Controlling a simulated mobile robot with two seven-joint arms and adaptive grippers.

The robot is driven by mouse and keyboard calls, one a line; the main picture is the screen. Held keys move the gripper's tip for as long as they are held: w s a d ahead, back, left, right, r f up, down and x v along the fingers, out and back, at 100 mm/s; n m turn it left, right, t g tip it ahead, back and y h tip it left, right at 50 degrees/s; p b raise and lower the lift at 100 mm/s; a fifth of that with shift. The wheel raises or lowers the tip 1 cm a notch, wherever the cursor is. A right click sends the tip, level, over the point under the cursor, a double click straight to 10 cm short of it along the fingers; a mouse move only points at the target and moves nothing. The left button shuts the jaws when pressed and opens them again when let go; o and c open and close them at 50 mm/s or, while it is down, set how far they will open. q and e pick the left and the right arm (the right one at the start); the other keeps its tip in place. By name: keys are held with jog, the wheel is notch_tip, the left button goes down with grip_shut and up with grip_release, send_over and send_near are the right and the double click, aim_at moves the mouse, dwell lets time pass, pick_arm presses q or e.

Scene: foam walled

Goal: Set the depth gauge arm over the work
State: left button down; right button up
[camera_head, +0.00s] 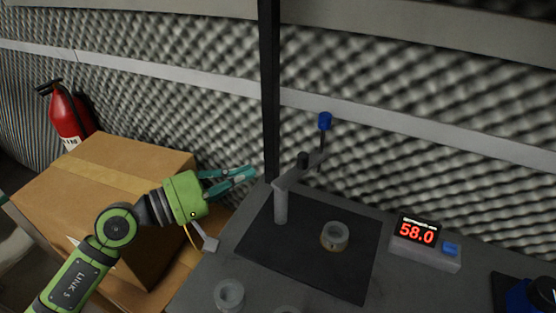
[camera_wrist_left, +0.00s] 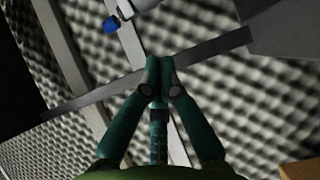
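The depth gauge stands on a black mat (camera_head: 310,272). Its grey post (camera_head: 281,207) is upright, and its grey arm (camera_head: 290,178) reaches from the post top toward the back right. A black knob (camera_head: 303,160) and a blue-topped spindle (camera_head: 324,122) sit on the arm. The work, a grey ring on a brownish base (camera_head: 335,236), is on the mat, right of the post and not under the arm. My left gripper (camera_head: 250,172) is shut and empty, left of the gauge arm. The left wrist view shows its fingertips (camera_wrist_left: 160,72) together and the blue top (camera_wrist_left: 111,24) beyond. My right gripper is not in view.
A readout box (camera_head: 425,248) showing 58.0 sits right of the mat. A loose grey ring (camera_head: 229,294) lies at the front. A cardboard box (camera_head: 105,200) and a fire extinguisher (camera_head: 67,112) are left. A black upright (camera_head: 270,90) and foam wall stand behind.

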aim_at(303, 162)
pick_arm(q)
jog(key=p+x, duration=0.4)
jog(key=x, duration=0.5)
jog(key=shift+d+r, duration=0.2)
jog(key=shift+d, duration=0.2)
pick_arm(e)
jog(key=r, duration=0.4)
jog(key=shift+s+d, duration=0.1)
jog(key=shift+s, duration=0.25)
